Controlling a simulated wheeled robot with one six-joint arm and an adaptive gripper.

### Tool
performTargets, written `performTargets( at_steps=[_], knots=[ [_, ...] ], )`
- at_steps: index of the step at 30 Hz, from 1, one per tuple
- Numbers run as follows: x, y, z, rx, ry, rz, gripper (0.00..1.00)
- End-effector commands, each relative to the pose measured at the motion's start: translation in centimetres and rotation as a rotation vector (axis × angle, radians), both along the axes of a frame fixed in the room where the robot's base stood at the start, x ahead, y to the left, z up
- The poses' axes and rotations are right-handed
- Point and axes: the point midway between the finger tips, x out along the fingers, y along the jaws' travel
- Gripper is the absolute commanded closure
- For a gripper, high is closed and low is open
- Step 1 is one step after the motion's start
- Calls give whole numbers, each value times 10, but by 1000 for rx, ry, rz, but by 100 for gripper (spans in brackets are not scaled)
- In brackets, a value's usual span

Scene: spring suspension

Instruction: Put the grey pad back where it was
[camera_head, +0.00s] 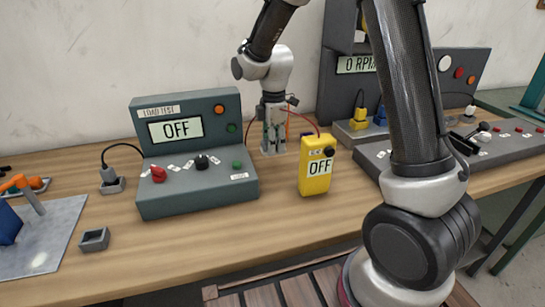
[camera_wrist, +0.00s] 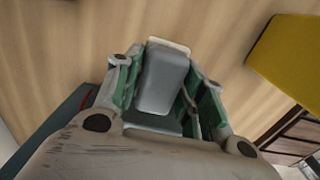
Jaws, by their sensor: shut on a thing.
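My gripper (camera_head: 273,141) points down at the back of the workbench, between the dark green load test box and the yellow meter. In the wrist view my gripper (camera_wrist: 166,88) is shut on the grey pad (camera_wrist: 163,80), a smooth grey block with a pale cream edge at its far end. The pad sits between the green-lined fingers, with wood beyond it. In the head view the pad is too small and covered by the fingers to make out clearly. I cannot tell whether it touches the bench.
The load test box (camera_head: 195,150) reads OFF, left of my gripper. A small empty grey holder (camera_head: 95,239) is at front left. Bare wood (camera_head: 230,235) lies in front.

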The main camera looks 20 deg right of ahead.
Motion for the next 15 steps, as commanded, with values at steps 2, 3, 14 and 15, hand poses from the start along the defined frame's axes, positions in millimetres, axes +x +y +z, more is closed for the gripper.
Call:
performTargets(
  at_steps=[2,3,14,15],
  knots=[
    [0,0,-9,0,1,0,86],
    [0,0,-12,0,1,0,86],
    [0,0,-50,0,0,0,86],
    [0,0,-50,0,-1,0,86]
  ],
)
